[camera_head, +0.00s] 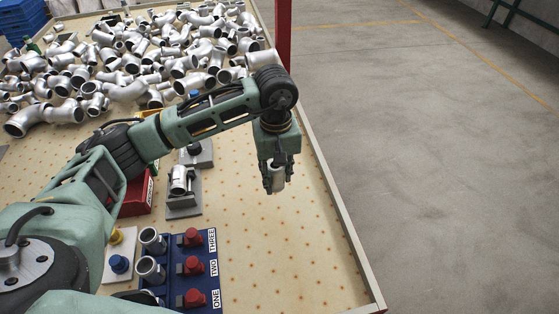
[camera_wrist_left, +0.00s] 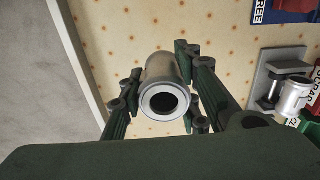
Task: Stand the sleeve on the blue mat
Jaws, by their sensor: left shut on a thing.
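My left gripper (camera_head: 273,187) is shut on a silver metal sleeve (camera_head: 278,179), held over the right part of the perforated table. In the left wrist view the sleeve (camera_wrist_left: 167,92) sits between the fingers, its round open end facing the camera. Whether its far end touches the table is unclear. A blue board (camera_head: 211,297) marked ONE, TWO, THREE lies at the lower middle of the head view, left of the gripper; part of it (camera_wrist_left: 285,10) shows in the left wrist view. I cannot tell whether this board is the blue mat; no other blue mat is visible.
Red clamps (camera_head: 192,266) and two upright metal tubes (camera_head: 150,268) stand at the blue board. A grey fixture (camera_head: 183,206) holds a metal fitting (camera_head: 180,178). Many pipe fittings (camera_head: 170,65) cover the far table. The table's right front (camera_head: 290,260) is clear.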

